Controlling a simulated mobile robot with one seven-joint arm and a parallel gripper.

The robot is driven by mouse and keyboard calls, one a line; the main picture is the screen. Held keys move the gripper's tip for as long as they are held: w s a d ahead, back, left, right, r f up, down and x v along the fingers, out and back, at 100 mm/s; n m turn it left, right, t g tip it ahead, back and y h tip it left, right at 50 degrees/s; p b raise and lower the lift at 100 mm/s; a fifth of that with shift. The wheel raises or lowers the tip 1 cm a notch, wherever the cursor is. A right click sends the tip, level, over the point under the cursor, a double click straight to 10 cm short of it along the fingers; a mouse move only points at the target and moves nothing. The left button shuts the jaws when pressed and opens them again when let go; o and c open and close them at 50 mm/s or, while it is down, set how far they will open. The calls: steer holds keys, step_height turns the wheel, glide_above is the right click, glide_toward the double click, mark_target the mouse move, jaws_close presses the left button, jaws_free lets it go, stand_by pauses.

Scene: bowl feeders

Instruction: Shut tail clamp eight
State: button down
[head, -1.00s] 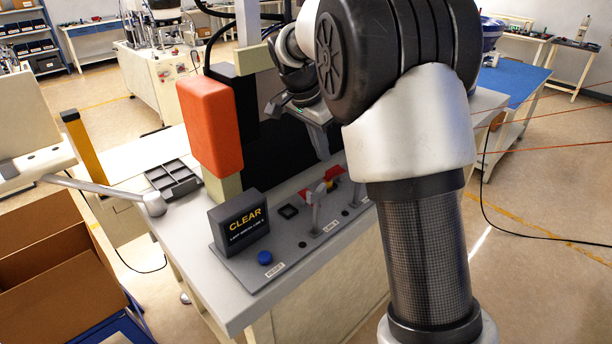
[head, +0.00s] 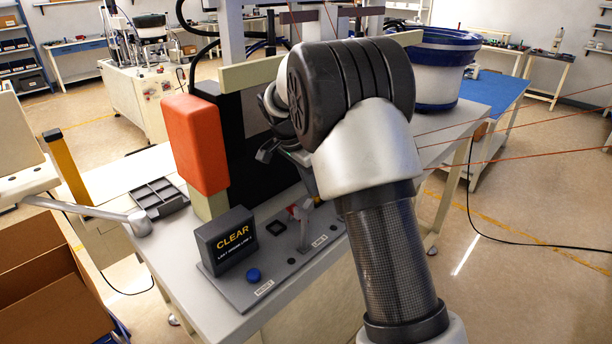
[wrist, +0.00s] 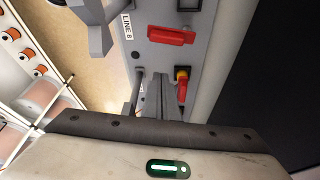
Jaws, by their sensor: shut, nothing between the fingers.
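In the wrist view a grey panel carries a LINE 8 label (wrist: 128,27), a grey lever (wrist: 99,35) beside it and a red handle (wrist: 172,36). A smaller red piece with a yellow top (wrist: 182,86) sits nearer my gripper. I cannot tell for sure which part is tail clamp eight. My gripper (wrist: 158,84) is shut and empty, just left of the red-and-yellow piece; contact cannot be told. In the head view a lever (head: 305,228) and a red part (head: 296,211) show on the control panel; my arm hides much around them.
A CLEAR display (head: 228,239) and a blue button (head: 253,275) stand on the panel's left. An orange box (head: 196,145) rises behind. A blue-rimmed bowl (head: 437,65) stands back right.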

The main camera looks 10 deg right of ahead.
steer(key=x, duration=0.4)
steer(key=shift+s+a+p, duration=0.15)
steer(key=shift+s+a, duration=0.15)
steer(key=shift+a, duration=0.3)
steer(key=shift+s+a+p, duration=0.15)
steer(key=shift+s+a, duration=0.15)
steer(key=shift+a, duration=0.3)
steer(key=shift+s+a+p, duration=0.15)
steer(key=shift+s+a, duration=0.1)
steer(key=shift+a, duration=0.4)
